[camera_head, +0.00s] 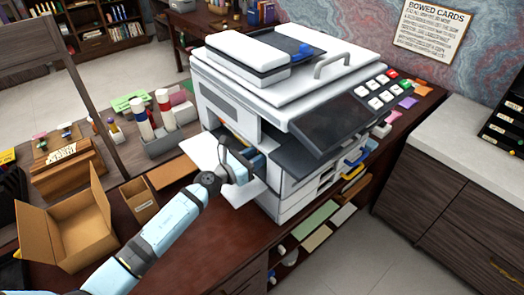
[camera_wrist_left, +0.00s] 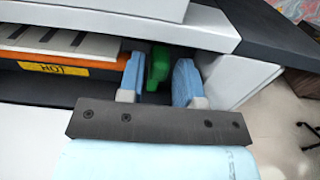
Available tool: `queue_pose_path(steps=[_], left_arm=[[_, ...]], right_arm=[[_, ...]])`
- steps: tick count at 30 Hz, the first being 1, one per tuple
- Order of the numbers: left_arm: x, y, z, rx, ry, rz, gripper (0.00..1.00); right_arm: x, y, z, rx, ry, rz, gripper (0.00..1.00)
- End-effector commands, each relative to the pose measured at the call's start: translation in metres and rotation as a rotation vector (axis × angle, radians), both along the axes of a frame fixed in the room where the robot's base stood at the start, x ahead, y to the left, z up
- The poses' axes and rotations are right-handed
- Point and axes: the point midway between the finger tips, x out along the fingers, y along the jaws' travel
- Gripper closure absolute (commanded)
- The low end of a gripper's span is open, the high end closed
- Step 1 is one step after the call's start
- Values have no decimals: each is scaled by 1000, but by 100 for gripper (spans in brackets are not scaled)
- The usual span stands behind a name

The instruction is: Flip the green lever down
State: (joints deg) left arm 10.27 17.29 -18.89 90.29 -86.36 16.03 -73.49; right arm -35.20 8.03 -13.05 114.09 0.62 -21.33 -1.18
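The green lever (camera_wrist_left: 157,66) shows in the left wrist view inside a dark opening of the white printer (camera_head: 285,85). My left gripper (camera_head: 238,165) reaches into the printer's open side in the head view. In the left wrist view its two blue fingers (camera_wrist_left: 158,84) stand apart, with the lever between them. The lever is close to the left finger, and a dark gap separates it from the right finger. I cannot tell whether the left finger touches it. The lever is hidden in the head view. My right gripper is out of view.
White housing (camera_wrist_left: 235,75) closes in on the right. An open cardboard box (camera_head: 75,225) and a bottle caddy (camera_head: 170,135) stand left of the printer.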

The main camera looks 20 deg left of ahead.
Motion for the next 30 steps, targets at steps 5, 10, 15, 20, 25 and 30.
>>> queue_pose_path(steps=[5,10,15,20,25,30], left_arm=[[17,-12,0,-2,0,0,68],[22,-15,0,-1,1,0,68],[22,-15,0,-1,1,0,68],[22,-15,0,-1,1,0,93],[22,-15,-1,-1,1,0,100],[22,-14,-7,-11,-17,1,100]], right_arm=[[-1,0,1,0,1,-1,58],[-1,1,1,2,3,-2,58],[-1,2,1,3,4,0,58],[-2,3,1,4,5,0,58],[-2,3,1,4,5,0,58],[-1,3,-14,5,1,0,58]])
